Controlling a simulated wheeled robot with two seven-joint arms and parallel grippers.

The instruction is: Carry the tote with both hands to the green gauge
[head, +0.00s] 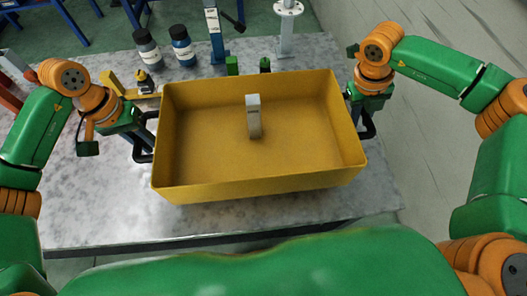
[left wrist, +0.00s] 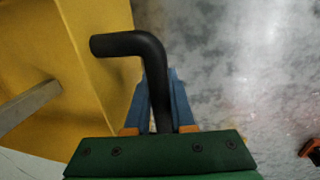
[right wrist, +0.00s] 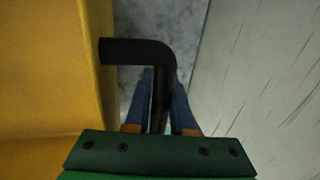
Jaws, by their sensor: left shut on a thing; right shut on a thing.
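The yellow tote (head: 265,185) is in the middle of the head view, over the grey table, and looks about level. I cannot tell whether its bottom touches the tabletop. An upright grey block (head: 253,117) stands inside it. My left gripper (head: 148,143) is shut on the tote's black left handle (left wrist: 135,44). My right gripper (head: 358,112) is shut on the black right handle (right wrist: 135,51). A small green block (head: 232,66) stands just behind the tote's far rim; I cannot tell for sure whether it is the green gauge.
A yellow bracket (head: 118,85) lies near the left gripper. Bare tabletop (head: 90,205) shows at front left.

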